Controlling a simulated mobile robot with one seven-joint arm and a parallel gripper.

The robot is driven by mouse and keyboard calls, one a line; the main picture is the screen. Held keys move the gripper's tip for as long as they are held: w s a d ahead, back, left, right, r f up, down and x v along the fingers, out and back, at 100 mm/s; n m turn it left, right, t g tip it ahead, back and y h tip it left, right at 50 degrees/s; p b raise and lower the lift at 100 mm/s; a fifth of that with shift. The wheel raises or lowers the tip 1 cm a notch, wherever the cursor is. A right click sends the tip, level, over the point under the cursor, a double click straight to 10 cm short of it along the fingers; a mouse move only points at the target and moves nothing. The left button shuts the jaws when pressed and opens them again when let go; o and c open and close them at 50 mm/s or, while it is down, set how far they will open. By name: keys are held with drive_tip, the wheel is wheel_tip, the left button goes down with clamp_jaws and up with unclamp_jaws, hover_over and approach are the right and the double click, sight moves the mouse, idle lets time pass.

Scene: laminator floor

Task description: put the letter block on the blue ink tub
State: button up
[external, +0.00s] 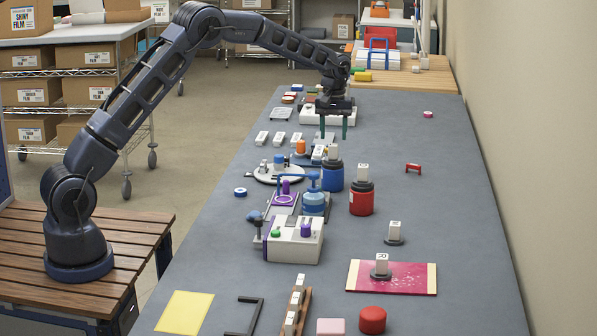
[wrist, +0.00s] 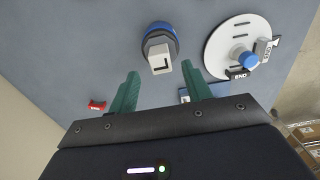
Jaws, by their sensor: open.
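The blue ink tub (external: 333,179) stands mid-table, and a white letter block (external: 333,152) is upright on its top. In the wrist view the blue tub (wrist: 160,38) is partly covered by the block (wrist: 160,58), which shows an L. In the wrist view the block appears between the fingertips (wrist: 160,72), with no visible contact.
A small red handle (external: 413,168) lies right. Table space right of the tubs is mostly free.

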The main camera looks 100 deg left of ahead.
sight(333, 145)
wheel_tip(333, 145, up, 7)
idle(0.3)
drive_tip(key=shift+r, duration=0.15)
drive_tip(key=d+r+m+t, duration=0.1)
drive_tip(key=d+r+m, duration=0.1)
drive_tip(key=d+r, duration=0.55)
drive_tip(key=d+r+m, duration=0.2)
drive_tip(key=d+r, duration=0.2)
drive_tip(key=d, duration=0.6)
drive_tip(key=s+d+r+m+t, duration=0.15)
drive_tip(key=s+d+r, duration=0.25)
drive_tip(key=d, duration=0.6)
drive_tip(key=s+d+r+m, duration=0.3)
drive_tip(key=s+d, duration=0.1)
drive_tip(key=d, duration=0.5)
drive_tip(key=s+d+m, duration=0.4)
drive_tip(key=s+d, duration=0.9)
drive_tip(key=d, duration=0.2)
drive_tip(key=s+d+f+m+t, duration=0.1)
drive_tip(key=s+d+f+m, duration=0.1)
drive_tip(key=s, duration=0.6)
drive_tip(key=s+d+f+m+t, duration=0.1)
drive_tip(key=s+d+f+m, duration=0.2)
drive_tip(key=s+d, duration=0.4)
drive_tip(key=shift+s+d+f, duration=0.25)
drive_tip(key=shift+s+f, duration=0.3)
drive_tip(key=shift+f, duration=0.3)
